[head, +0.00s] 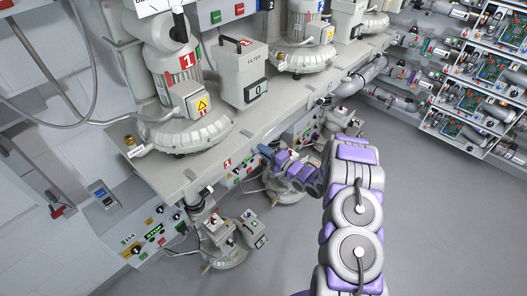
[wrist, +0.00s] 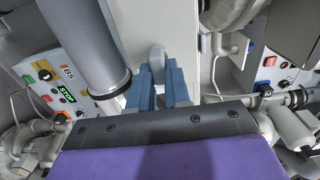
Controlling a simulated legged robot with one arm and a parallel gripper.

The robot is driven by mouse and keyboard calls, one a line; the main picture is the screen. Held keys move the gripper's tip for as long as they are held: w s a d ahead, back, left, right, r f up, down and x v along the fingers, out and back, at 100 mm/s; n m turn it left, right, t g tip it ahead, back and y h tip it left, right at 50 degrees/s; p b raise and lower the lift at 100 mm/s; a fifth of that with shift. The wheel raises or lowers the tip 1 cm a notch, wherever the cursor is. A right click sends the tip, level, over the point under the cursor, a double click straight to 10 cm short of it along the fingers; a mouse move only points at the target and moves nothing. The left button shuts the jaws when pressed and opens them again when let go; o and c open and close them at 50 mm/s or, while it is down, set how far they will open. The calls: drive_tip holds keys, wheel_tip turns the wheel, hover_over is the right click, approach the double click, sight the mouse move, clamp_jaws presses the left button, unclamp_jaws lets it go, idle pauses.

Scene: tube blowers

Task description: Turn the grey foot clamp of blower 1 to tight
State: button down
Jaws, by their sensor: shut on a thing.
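Blower 1 (head: 187,85) stands on the bench, marked with a red number 1 plate and a yellow warning label. My gripper (head: 266,151) is at the bench's front edge, right of the red 1 tag below that blower. In the wrist view my gripper (wrist: 161,85) has its two blue fingers on either side of a light grey rounded lever, the grey foot clamp (wrist: 157,58), and is shut on it. The lever's tip shows above the fingers. Its lower part and pivot are hidden by the fingers. I cannot pick out the clamp in the head view.
A grey filter box (head: 243,72) stands right of blower 1. A thick grey pipe (wrist: 96,45) runs close left of the fingers. Control panels with buttons (wrist: 62,88) flank the gripper. Lower pump units (head: 222,240) stand under the bench. Open floor (head: 435,225) lies right.

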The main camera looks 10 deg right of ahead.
drive_tip(key=shift+f, duration=0.15)
drive_tip(key=c, duration=1.1)
unclamp_jaws()
drive_tip(key=shift+w+d, duration=0.15)
drive_tip(key=b+v, duration=0.2)
drive_tip(key=v, duration=1.5)
drive_tip(key=shift+s+d, duration=0.2)
